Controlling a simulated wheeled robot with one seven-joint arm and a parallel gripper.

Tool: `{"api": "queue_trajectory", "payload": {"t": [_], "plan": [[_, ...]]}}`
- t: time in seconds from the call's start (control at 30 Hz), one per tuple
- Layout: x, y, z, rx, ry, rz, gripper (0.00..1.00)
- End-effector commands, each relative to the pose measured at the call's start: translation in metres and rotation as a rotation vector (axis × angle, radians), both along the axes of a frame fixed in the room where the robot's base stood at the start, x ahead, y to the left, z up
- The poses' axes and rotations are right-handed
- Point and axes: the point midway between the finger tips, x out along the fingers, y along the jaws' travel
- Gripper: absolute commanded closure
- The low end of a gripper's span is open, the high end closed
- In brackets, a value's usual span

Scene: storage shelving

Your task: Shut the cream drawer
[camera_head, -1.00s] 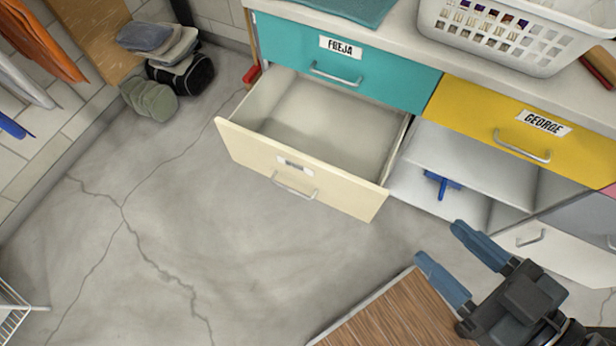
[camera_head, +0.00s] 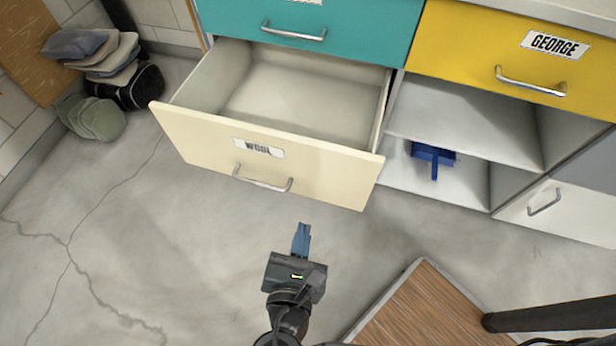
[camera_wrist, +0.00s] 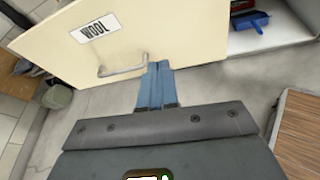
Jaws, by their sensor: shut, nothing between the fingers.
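The cream drawer (camera_head: 330,178) stands pulled out below the teal drawer, its inside empty in the head view. Its front has a silver bar handle (camera_head: 262,181) and a label reading WOOL. My gripper (camera_head: 301,232) is shut and empty, in front of the drawer face and a little below and right of the handle in the head view. In the wrist view the closed blue fingers (camera_wrist: 157,82) point at the cream front (camera_wrist: 150,35), with the tips beside the right end of the handle. I cannot tell whether the tips touch it.
The teal drawer (camera_head: 375,30) and yellow GEORGE drawer (camera_head: 460,55) above are shut. A blue item (camera_head: 433,155) lies in the open shelf at right. A wooden-topped piece (camera_head: 430,310) stands lower right. The floor at left is clear; caps and a dark bag (camera_head: 140,88) lie by the wall.

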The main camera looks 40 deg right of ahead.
Motion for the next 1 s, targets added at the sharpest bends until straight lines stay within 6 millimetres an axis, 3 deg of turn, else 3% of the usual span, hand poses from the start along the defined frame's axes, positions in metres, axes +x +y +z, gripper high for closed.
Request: {"api": "queue_trajectory", "payload": {"t": [0.03,0.2,0.43,1.0], "plan": [[0.010,0.006,-0.002,-0.092,-0.008,-0.011,1.00],[0.020,0.018,0.022,-0.312,-0.020,-0.086,1.00],[0.023,0.017,0.033,-0.382,-0.025,-0.124,1.00],[0.073,-0.071,0.031,-0.378,-0.024,-0.124,1.00]]}}
